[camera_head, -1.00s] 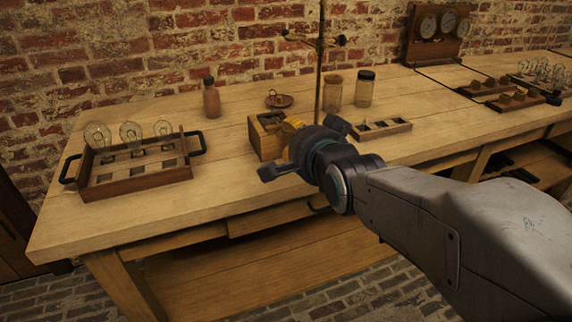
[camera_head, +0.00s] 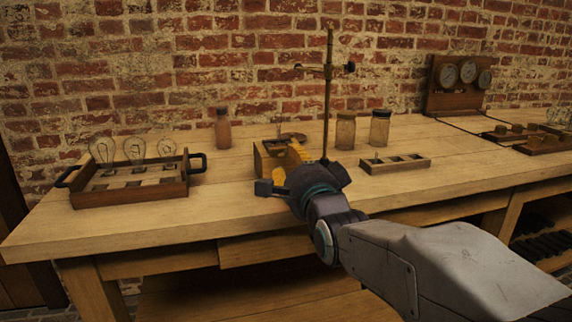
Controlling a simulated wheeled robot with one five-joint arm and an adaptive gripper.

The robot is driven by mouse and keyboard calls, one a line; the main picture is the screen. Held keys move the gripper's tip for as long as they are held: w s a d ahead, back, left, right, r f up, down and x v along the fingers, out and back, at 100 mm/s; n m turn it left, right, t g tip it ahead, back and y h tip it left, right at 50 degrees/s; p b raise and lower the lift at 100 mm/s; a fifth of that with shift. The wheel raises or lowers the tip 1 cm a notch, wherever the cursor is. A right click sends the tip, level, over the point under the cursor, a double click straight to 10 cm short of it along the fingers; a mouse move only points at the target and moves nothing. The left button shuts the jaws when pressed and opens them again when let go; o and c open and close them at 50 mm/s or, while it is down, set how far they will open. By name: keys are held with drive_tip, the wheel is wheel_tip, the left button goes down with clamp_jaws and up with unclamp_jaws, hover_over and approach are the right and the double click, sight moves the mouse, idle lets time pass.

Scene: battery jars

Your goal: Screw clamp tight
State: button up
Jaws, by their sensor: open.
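A brass stand rod (camera_head: 329,105) rises from the bench behind my gripper. A clamp (camera_head: 327,70) with a crossbar and dark end knobs sits high on the rod. Whether its screw is tight cannot be seen. My gripper (camera_head: 300,181) is open, low over the bench in front of the rod's foot, well below the clamp. No held object shows between its fingers, though my wrist hides part of them. The stand's base is mostly hidden behind my gripper.
A small wooden box (camera_head: 266,164) stands just behind my gripper, with something yellow beside it. A bulb tray (camera_head: 130,194) is at left. A reddish bottle (camera_head: 222,129), two jars (camera_head: 345,131) and a slotted wooden rack (camera_head: 394,164) stand nearby. The bench front is clear.

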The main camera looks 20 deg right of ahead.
sight(285, 154)
drive_tip(key=shift+w+f+b, duration=0.25)
drive_tip(key=shift+w+b, duration=0.7)
drive_tip(key=shift+w, duration=0.25)
drive_tip(key=shift+w+r, duration=0.2)
drive_tip(key=shift+w, duration=1.2)
drive_tip(key=shift+c, duration=0.3)
drive_tip(key=c, duration=0.6)
clamp_jaws()
drive_tip(key=shift+r, duration=0.15)
